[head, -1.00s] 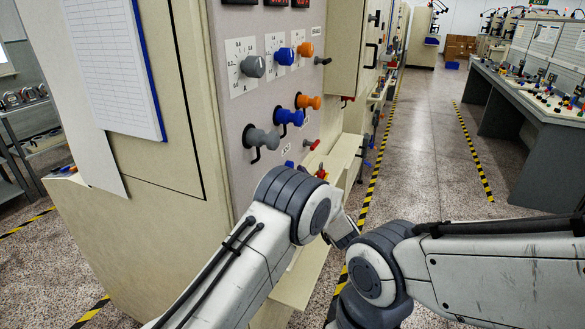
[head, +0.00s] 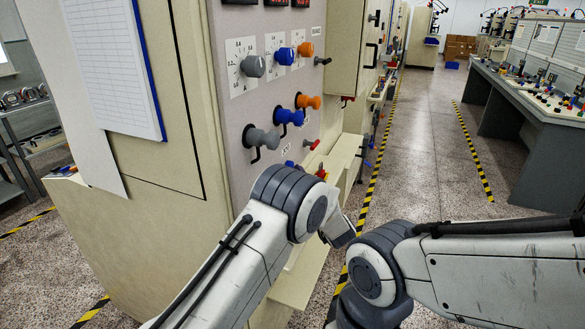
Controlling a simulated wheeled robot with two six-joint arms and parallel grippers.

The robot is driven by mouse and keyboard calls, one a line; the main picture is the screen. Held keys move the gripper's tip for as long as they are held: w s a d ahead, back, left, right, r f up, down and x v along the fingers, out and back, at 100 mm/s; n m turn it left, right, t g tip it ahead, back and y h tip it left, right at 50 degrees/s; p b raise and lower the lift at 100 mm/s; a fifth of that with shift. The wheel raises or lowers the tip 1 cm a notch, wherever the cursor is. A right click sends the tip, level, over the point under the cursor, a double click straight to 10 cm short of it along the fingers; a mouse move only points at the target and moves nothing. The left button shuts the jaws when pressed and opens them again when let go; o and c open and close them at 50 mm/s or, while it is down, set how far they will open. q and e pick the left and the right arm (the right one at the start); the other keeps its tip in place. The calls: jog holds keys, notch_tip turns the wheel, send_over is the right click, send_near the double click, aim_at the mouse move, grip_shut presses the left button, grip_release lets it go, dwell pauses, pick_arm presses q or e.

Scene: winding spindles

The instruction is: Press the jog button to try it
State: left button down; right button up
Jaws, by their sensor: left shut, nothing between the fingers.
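The control panel (head: 236,113) of the cream machine carries grey (head: 253,66), blue (head: 285,56) and orange (head: 306,49) dial knobs. Below them are grey (head: 262,138), blue (head: 290,116) and orange (head: 309,102) lever knobs. A small red control (head: 312,145) and a red-and-yellow one (head: 321,173) sit lower right. I cannot tell which control is the jog button. My left gripper (head: 339,231) shows only in part beyond my arm's big joint, beside the machine's ledge; it is shut and its tips are hard to make out. My right gripper is out of view.
A cream ledge (head: 342,158) sticks out along the machine front, close to my left arm. A clipboard sheet (head: 112,62) hangs on the machine's side. A grey bench (head: 542,150) stands at right. The aisle floor (head: 428,140) between striped lines is clear.

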pick_arm(q)
jog(key=shift+w+a, duration=0.15)
jog(key=shift+a, duration=0.3)
dwell(0.7)
jog(key=shift+d, duration=0.1)
jog(key=shift+s+d, duration=0.25)
jog(key=shift+d, duration=0.5)
jog(key=shift+s+d+b, duration=0.1)
jog(key=shift+s+d, duration=0.15)
jog(key=shift+d, duration=0.55)
jog(key=shift+s+d+b, duration=0.15)
jog(key=shift+s+d, duration=0.15)
jog(key=shift+d, duration=0.5)
jog(key=shift+s+d+b, duration=0.1)
jog(key=shift+s+d, duration=0.15)
jog(key=shift+d, duration=0.55)
